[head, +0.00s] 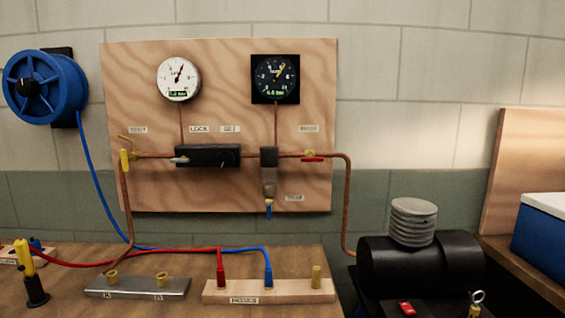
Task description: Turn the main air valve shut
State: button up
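A wooden panel (220,190) on the wall carries a copper air line (345,190). On its right part, a small valve with a red lever (313,159) sits below a small label (308,128) that is too blurred to read. The red lever lies level, along the pipe. I cannot tell from the labels which is the main air valve. My gripper is not in view.
A white gauge (178,79) and a black gauge (276,79) top the panel, above a black regulator block (208,156) and a filter (268,175). Below, red (150,263) and blue (205,247) hoses cross the bench. A black compressor (420,262) stands right; a blue reel (45,86) hangs left.

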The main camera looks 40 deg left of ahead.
aim_at(310, 158)
jog(key=u, duration=1.35)
